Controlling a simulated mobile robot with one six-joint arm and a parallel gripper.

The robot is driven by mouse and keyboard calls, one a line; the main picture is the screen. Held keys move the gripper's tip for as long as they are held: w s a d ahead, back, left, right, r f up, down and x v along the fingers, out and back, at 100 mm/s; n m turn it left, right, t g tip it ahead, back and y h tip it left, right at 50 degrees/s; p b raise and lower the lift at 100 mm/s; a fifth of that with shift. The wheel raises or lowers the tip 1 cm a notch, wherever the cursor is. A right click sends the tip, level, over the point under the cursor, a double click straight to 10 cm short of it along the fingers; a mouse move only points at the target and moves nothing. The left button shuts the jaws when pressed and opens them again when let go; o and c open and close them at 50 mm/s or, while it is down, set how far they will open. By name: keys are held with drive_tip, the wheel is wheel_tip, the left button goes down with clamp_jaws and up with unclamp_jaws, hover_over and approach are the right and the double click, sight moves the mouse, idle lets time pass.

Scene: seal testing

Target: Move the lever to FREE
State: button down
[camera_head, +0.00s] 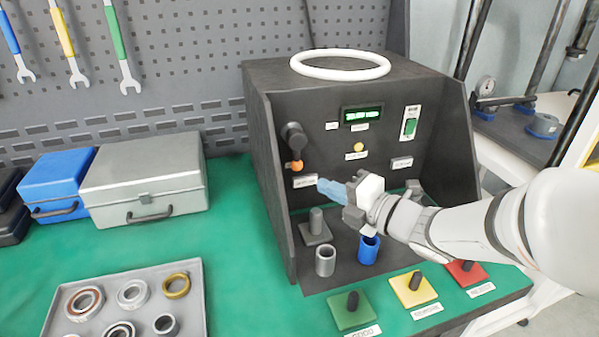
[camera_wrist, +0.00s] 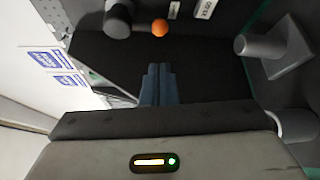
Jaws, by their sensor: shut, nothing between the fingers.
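The lever is a dark knob and arm (camera_head: 293,138) on the left of the machine's black front panel, with an orange ball tip (camera_head: 295,165) hanging low. The orange ball also shows at the top of the wrist view (camera_wrist: 160,28), beside the dark hub (camera_wrist: 118,20). A small white label (camera_head: 305,181) sits just below the ball; its text is too small to read. My gripper (camera_head: 324,186) has blue fingers pressed together, pointing left toward the panel, to the right of and slightly below the ball. It appears apart from the ball, and the closed fingers (camera_wrist: 158,72) hold nothing.
The machine (camera_head: 262,170) has side walls around its panel. A grey post (camera_head: 316,222), a grey sleeve (camera_head: 325,261) and a blue sleeve (camera_head: 369,249) stand below my gripper. A green switch (camera_head: 411,127) and lit display (camera_head: 362,116) are on the panel. A white ring (camera_head: 340,54) lies on top.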

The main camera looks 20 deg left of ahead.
sight(296, 149)
drive_tip(key=r+x, duration=0.1)
drive_tip(key=x, duration=0.9)
drive_tip(key=shift+f, duration=0.4)
drive_tip(key=shift+w, duration=0.15)
